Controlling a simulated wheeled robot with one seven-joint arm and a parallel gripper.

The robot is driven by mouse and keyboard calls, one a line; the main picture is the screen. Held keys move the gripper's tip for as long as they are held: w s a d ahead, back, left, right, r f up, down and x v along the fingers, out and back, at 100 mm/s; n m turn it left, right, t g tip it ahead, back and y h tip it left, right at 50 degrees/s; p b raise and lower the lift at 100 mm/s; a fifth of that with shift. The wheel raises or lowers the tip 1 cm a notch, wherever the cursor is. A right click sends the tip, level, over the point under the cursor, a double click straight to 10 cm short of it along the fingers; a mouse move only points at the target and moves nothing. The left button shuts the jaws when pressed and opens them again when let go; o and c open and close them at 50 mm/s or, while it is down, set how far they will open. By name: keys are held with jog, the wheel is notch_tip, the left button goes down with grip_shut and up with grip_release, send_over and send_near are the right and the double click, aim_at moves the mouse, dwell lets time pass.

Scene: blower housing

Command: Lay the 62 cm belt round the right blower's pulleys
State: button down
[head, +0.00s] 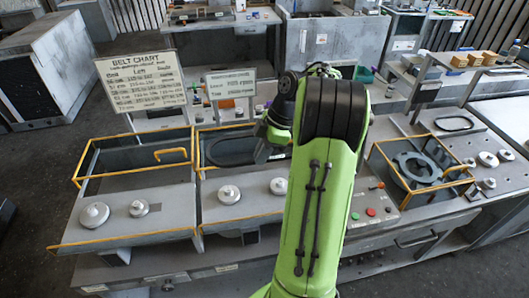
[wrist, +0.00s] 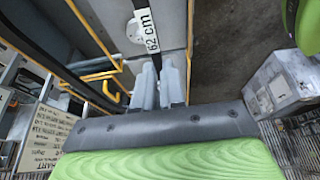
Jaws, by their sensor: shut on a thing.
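In the wrist view my gripper (wrist: 160,66) is shut on the 62 cm belt (wrist: 147,25), a dark band with a white "62 cm" label. In the head view my green arm hides most of my gripper. A dark oval loop (head: 228,151) shows beside it, over the yellow-rimmed opening of the middle housing. The middle housing has two pale pulleys, a left one (head: 229,194) and a right one (head: 278,186), on its front plate. No belt shows around them. In the wrist view a pale disc (wrist: 134,32) lies beside the belt.
A left housing (head: 125,241) has two pulleys and a yellow guard. The belt chart (head: 142,80) and a smaller sign (head: 231,83) stand behind. At right are a yellow-framed ring (head: 413,170), a dark loop (head: 454,123) on a plate, and several pale discs.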

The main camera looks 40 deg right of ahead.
jog(key=s+b+x, duration=0.1)
jog(key=b+x, duration=0.1)
jog(key=x, duration=0.1)
jog(key=b, duration=1.2)
send_over(256, 205)
jog(key=d, duration=0.1)
jog(key=f, duration=0.9)
jog(key=s+f, duration=0.1)
jog(key=f, duration=0.4)
jog(key=shift+f+b, duration=0.4)
jog(key=shift+f, duration=0.15)
jog(key=shift+f, duration=0.25)
jog(key=shift+f+b, duration=0.4)
jog(key=shift+b, duration=0.3)
jog(key=shift+f+b, duration=0.4)
jog(key=shift+f, duration=0.05)
jog(key=shift+r, duration=0.1)
